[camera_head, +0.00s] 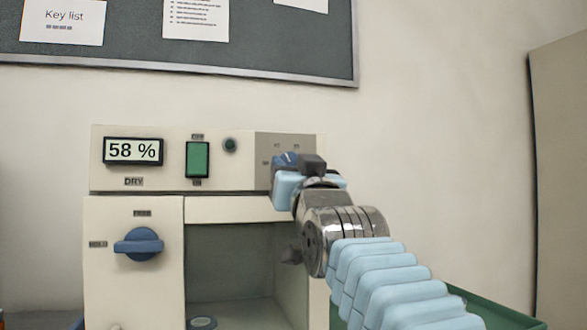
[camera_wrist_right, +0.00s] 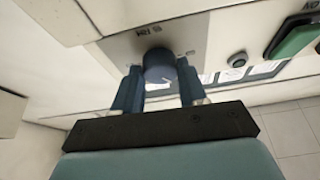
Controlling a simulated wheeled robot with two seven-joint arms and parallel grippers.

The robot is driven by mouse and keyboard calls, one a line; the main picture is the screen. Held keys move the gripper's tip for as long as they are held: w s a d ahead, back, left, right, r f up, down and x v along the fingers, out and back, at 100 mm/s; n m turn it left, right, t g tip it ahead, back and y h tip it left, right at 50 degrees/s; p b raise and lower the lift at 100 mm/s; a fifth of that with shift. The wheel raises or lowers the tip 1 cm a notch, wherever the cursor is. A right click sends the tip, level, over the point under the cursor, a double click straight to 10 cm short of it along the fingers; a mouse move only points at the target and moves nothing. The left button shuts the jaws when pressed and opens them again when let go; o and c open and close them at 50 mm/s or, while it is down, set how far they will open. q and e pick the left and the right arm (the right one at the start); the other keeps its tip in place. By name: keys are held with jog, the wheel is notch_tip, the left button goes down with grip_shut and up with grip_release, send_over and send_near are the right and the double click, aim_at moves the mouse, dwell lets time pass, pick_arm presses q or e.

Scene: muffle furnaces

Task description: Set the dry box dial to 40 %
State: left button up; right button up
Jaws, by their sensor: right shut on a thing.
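The dry box (camera_head: 225,165) stands against the wall in the head view, and its display (camera_head: 133,151) reads 58 %. Its small round blue dial (camera_wrist_right: 158,65) shows in the wrist view on a grey plate, with printed marks around it. My right gripper (camera_wrist_right: 160,80) is shut on this dial, one finger on each side. In the head view my right gripper (camera_head: 303,170) covers most of the dial at the right end of the upper panel. My left gripper is not in view.
A large blue knob (camera_head: 139,244) sits on the lower left panel near a HOLD label. A green switch (camera_head: 198,159) and a small round green button (camera_head: 230,145) are beside the display. The open chamber (camera_head: 230,262) is below. A green tray edge (camera_head: 490,305) lies at lower right.

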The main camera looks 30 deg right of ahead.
jog(key=shift+f, duration=0.1)
dwell(0.3)
jog(key=o, duration=1.1)
jog(key=shift+c, duration=0.2)
jog(key=b+v, duration=0.4)
jog(key=v, duration=0.9)
jog(key=shift+s+f, duration=0.2)
jog(key=shift+s, duration=0.1)
jog(key=shift+a, duration=0.1)
